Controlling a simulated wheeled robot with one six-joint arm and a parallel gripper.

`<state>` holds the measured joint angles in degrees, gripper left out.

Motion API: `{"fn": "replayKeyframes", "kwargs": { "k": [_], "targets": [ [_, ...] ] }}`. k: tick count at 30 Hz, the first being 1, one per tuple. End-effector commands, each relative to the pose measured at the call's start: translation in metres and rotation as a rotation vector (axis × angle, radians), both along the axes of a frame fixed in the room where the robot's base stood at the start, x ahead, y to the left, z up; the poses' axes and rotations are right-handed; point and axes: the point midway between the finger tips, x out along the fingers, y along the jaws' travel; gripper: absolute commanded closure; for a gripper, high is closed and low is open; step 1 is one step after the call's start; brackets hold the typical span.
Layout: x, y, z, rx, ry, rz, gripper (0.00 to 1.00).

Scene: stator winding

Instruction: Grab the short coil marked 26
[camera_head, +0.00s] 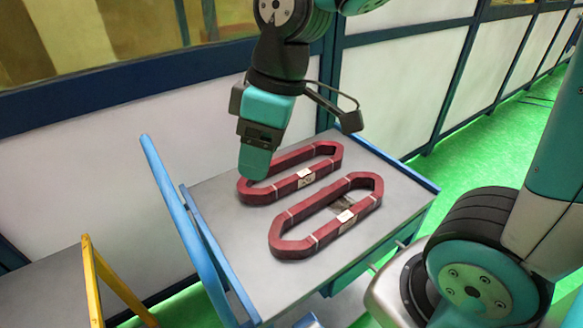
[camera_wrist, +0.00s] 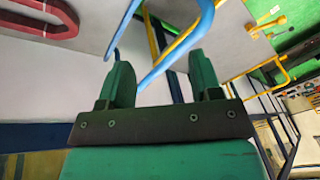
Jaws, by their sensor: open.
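Two dark red oblong coils lie flat on a grey table in the head view, the far coil (camera_head: 325,168) behind the near coil (camera_head: 325,231). Each has pale bands and a small white label on its side. The number marks are too small to read, so I cannot tell which coil is 26. My gripper (camera_head: 254,163) hangs over the left end of the far coil and hides part of it. In the wrist view my gripper (camera_wrist: 161,80) is open, with nothing between its two green fingers. Part of a red coil (camera_wrist: 45,29) shows there at upper left, away from the fingers.
The grey table (camera_head: 225,243) has a raised blue bar (camera_head: 184,208) along its left side. A yellow frame (camera_head: 92,280) stands at lower left. A white panelled wall (camera_head: 80,180) with blue beams runs behind. The tabletop's right and front parts are clear.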

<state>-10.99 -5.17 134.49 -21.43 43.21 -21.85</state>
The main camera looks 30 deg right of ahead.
Motion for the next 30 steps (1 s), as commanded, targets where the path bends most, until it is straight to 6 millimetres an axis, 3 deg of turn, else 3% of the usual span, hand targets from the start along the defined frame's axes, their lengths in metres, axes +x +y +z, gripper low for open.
{"fn": "replayKeyframes", "kwargs": {
  "k": [1,3,6,9,12,15,18,23,30],
  "targets": [
    [0.038,-0.019,-0.018,-0.036,-0.020,0.052,0.42],
    [0.086,-0.052,-0.037,-0.092,-0.056,0.158,0.42],
    [0.144,-0.106,-0.070,-0.165,-0.081,0.318,0.42],
    [0.185,-0.159,-0.104,-0.221,-0.085,0.469,0.42],
    [0.210,-0.203,-0.134,-0.256,-0.079,0.592,0.42],
    [0.223,-0.231,-0.154,-0.275,-0.072,0.677,0.42],
    [0.228,-0.245,-0.166,-0.281,-0.066,0.725,0.42],
    [0.229,-0.247,-0.191,-0.281,-0.062,0.745,0.42],
    [0.229,-0.245,-0.245,-0.281,-0.063,0.746,0.42]
  ]
}}
